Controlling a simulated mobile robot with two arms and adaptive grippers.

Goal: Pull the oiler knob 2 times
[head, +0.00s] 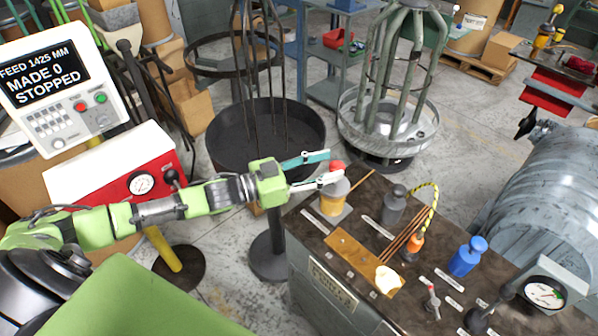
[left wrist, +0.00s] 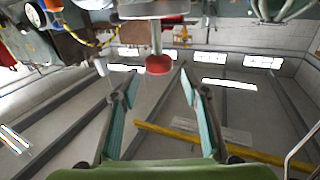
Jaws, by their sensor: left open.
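The oiler (head: 332,204) stands at the far left corner of the bench in the head view, with a yellow body and a grey top. Its red knob (head: 337,166) is on top. My left gripper (head: 324,168) is open, its two fingers reaching in from the left at the knob. In the left wrist view the red knob (left wrist: 158,65) sits on a grey stem between the open fingertips, or just beyond them. I see no finger touching it. My right gripper is not in view.
The bench top (head: 345,225) also holds a grey weight (head: 393,205), a blue bottle (head: 467,257), copper rods and a round gauge (head: 544,293). A red box with a dial (head: 141,184) and a control panel (head: 65,95) reading STOPPED stand at left.

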